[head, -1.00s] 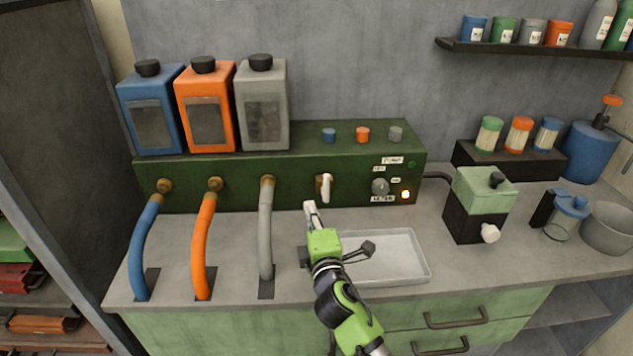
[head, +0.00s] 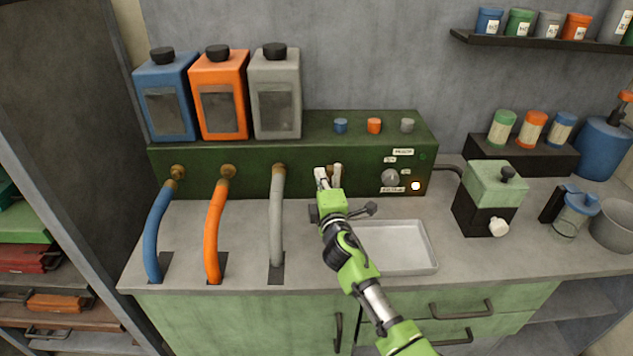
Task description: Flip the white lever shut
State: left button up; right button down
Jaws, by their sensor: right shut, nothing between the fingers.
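The white lever (head: 338,172) is on the front of the dark green machine (head: 240,163), right of the grey hose. It is small and partly hidden by my gripper. My left gripper is not in view.
Blue, orange and grey hoses (head: 275,220) run from the machine to the counter. A shallow white tray (head: 432,255) lies right of my wrist. A green and black box (head: 493,190) stands farther right. Three bottles (head: 275,92) stand on the machine.

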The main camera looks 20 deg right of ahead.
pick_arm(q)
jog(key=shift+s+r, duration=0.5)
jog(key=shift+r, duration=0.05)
pick_arm(e)
jog(key=shift+s+d+r, duration=0.1)
jog(key=shift+s+d, duration=0.2)
jog(key=shift+d, duration=0.25)
jog(key=shift+s+d+r, duration=0.1)
jog(key=shift+s+d, duration=0.2)
jog(key=shift+d, duration=0.2)
